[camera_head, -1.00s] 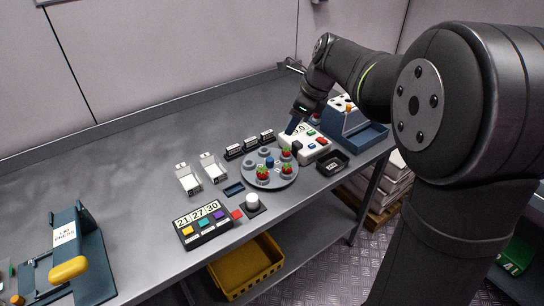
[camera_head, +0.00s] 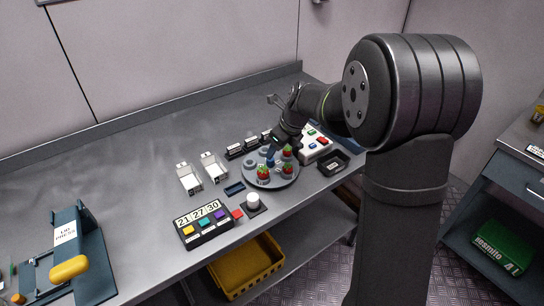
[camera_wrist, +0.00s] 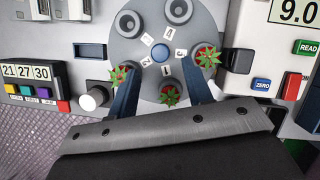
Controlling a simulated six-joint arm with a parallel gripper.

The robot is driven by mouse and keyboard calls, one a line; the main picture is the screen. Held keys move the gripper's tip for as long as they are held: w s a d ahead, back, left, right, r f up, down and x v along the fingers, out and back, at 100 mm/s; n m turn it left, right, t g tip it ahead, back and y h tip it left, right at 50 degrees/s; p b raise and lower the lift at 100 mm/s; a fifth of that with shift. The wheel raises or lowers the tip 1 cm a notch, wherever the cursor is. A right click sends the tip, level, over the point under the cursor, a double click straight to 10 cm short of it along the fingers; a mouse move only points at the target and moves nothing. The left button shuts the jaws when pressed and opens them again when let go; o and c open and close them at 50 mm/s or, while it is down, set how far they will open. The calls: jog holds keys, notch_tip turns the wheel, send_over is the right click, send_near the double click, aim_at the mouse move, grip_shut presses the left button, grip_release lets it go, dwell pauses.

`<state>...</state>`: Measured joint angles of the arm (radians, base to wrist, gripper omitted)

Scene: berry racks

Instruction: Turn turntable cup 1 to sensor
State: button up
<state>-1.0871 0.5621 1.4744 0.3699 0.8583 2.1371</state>
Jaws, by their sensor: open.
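The grey turntable (camera_head: 250,180) carries several cups around a blue centre knob (camera_head: 270,162). The wrist view shows the knob (camera_wrist: 160,52) with small number labels around it. Three cups hold strawberries: left (camera_wrist: 118,75), near (camera_wrist: 170,96) and right (camera_wrist: 207,57). Two far cups (camera_wrist: 179,10) (camera_wrist: 128,22) are empty. My gripper (camera_wrist: 160,64) is open over the turntable, its fingers on either side of the knob's near side, apart from it. A dark block, perhaps the sensor (camera_wrist: 240,60), sits at the turntable's right edge beside the white reader box (camera_head: 316,145).
A button panel (camera_head: 204,224) and a white round knob (camera_head: 253,200) stand in front left. White holders (camera_head: 188,178) are left of the turntable. A black tray (camera_head: 333,163) lies to the right. The reader's READ button (camera_wrist: 306,47) is close on the right.

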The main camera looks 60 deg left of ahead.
aim_at(270, 163)
jog(key=x, duration=0.5)
jog(key=shift+f, duration=0.15)
grip_shut()
